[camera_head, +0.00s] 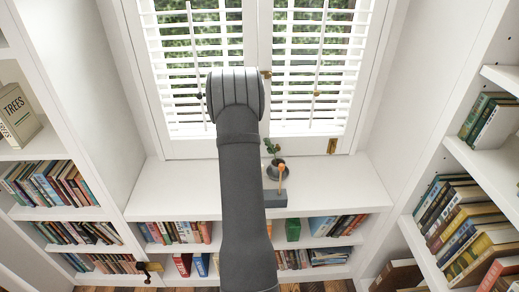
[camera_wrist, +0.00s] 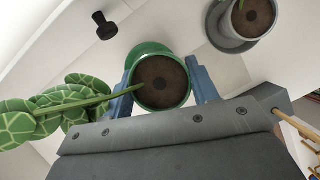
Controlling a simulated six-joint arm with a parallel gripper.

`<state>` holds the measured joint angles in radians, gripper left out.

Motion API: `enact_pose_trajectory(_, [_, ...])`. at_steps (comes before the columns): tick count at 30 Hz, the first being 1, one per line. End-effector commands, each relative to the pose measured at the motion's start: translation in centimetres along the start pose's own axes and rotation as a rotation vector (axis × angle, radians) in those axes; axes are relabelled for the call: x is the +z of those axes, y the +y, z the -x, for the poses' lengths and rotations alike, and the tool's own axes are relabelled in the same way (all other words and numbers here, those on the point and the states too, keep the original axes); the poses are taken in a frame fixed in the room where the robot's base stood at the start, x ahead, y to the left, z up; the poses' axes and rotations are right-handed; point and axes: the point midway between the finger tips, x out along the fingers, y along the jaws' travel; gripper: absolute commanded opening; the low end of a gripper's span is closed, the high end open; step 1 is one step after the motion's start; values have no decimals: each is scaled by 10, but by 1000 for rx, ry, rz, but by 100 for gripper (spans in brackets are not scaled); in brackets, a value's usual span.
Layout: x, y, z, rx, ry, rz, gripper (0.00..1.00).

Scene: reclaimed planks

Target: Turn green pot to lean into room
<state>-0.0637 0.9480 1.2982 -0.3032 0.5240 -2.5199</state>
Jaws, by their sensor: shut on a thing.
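The green pot (camera_wrist: 163,109) with dark soil sits between the two blue fingers of my gripper (camera_wrist: 162,88) in the wrist view. My gripper is shut on it, one finger at each side. A single green stem runs from its soil to the left of the picture, ending in large patterned leaves (camera_wrist: 62,108). In the head view my arm hides the green pot and the gripper. I cannot tell whether the pot rests on the white surface or is lifted.
A grey pot (camera_wrist: 234,40) in a grey saucer stands at the upper right of the wrist view; the head view also shows it (camera_head: 278,168). A small black knob-like thing (camera_wrist: 103,25) is at the upper left. Shuttered windows (camera_head: 320,70) stand behind the white sill (camera_head: 330,185); bookshelves flank it.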

Motion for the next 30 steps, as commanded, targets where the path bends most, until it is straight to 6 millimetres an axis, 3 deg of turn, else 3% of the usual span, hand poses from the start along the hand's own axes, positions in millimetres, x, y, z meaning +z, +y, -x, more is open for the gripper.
enact_pose_trajectory(3, [-6,20,-17,23,-2,53,17])
enact_pose_trajectory(7, [-9,28,-25,34,-4,77,17])
enact_pose_trajectory(30, [-21,28,-53,35,-5,79,17])
